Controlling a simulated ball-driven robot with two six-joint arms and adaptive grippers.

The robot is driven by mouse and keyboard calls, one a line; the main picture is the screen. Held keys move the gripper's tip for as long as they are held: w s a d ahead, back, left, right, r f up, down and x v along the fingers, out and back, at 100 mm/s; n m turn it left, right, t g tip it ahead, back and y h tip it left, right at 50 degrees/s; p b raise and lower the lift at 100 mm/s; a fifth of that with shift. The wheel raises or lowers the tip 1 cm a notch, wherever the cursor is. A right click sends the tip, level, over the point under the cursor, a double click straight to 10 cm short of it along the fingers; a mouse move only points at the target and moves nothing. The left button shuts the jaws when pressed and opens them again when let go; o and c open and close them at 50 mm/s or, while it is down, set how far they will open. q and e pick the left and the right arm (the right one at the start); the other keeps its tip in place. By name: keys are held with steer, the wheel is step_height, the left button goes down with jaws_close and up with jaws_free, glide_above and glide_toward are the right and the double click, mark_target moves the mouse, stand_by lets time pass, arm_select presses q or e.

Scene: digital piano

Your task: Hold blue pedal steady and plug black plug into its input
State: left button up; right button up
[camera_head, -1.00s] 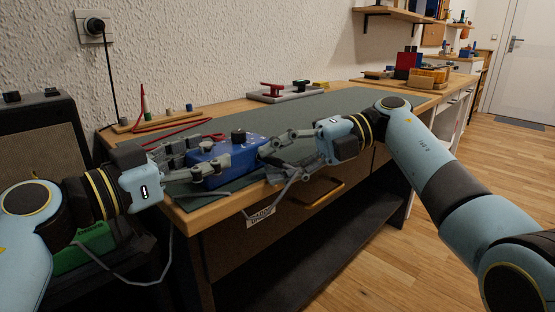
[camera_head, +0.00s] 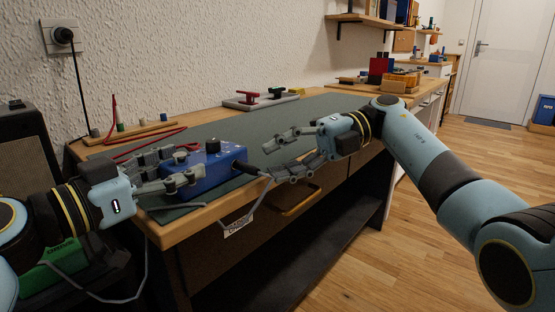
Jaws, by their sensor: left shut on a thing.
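The blue pedal (camera_head: 211,170) sits on the dark mat near the front edge of the bench, with a black knob on top. My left gripper (camera_head: 183,175) is shut on the pedal's left side. The black plug (camera_head: 244,167) is at the pedal's right side, in line with it and seemingly in its input; how deep it sits is too small to tell. A grey cable (camera_head: 257,207) runs from the plug and hangs over the front edge. My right gripper (camera_head: 269,157) is open just right of the plug, with its lower finger close to the cable.
The dark mat (camera_head: 300,111) covers the bench and is mostly clear behind the pedal. A red cable (camera_head: 150,142) and a wooden strip with pegs (camera_head: 130,133) lie at the back left. A drawer handle (camera_head: 296,200) and a white tag (camera_head: 238,225) show below the front edge.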

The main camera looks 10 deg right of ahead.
steer(key=v, duration=1.2)
arm_select(q)
steer(key=o, duration=1.6)
steer(key=shift+o, duration=0.2)
steer(key=shift+a, duration=0.1)
arm_select(e)
steer(key=shift+r, duration=0.1)
arm_select(q)
steer(key=shift+p+v, duration=0.8)
steer(key=shift+v, duration=0.5)
steer(key=shift+p+v, duration=0.65)
steer(key=shift+v, duration=1)
arm_select(e)
step_height(320, 180, up, 4)
